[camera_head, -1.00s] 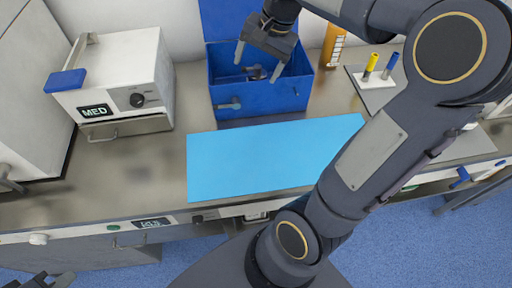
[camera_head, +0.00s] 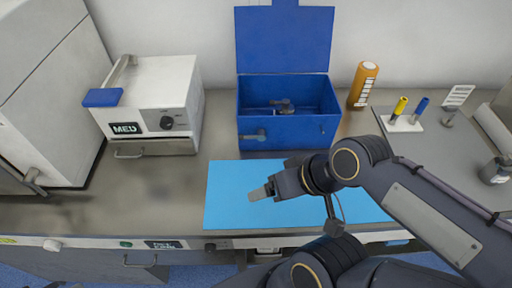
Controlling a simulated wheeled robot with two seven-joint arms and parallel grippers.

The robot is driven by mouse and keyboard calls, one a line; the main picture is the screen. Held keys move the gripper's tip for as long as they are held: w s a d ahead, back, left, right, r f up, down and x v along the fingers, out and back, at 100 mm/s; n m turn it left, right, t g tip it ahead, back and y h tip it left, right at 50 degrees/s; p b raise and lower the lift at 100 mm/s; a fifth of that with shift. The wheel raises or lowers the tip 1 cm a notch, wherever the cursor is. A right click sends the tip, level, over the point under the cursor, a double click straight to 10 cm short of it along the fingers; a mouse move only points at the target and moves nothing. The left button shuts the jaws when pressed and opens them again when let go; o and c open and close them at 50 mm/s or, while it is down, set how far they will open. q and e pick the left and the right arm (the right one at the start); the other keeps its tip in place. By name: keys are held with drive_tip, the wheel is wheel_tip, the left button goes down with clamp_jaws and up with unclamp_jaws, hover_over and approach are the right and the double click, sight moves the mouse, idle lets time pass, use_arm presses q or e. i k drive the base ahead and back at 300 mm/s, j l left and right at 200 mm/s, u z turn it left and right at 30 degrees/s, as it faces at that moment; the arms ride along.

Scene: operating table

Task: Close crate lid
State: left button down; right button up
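The blue crate (camera_head: 290,132) stands at the back of the steel worktop. Its flat blue lid (camera_head: 285,40) stands upright behind it, so the crate is open. Some small grey parts show inside, too small to make out. My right gripper (camera_head: 270,180) is in front of the crate, over the light blue mat (camera_head: 228,178), pointing left. Its fingers look apart, with nothing between them, and it does not touch the crate or lid. Only a dark sliver of what may be my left gripper (camera_head: 62,285) shows at the bottom left edge.
A white MED box (camera_head: 155,92) with a blue-ended handle stands left of the crate. An orange bottle (camera_head: 363,86) stands close to the crate's right. Yellow and blue markers (camera_head: 410,108) are farther right. The wall is behind the lid.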

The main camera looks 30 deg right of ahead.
sight(284, 36)
drive_tip(key=z, duration=1.35)
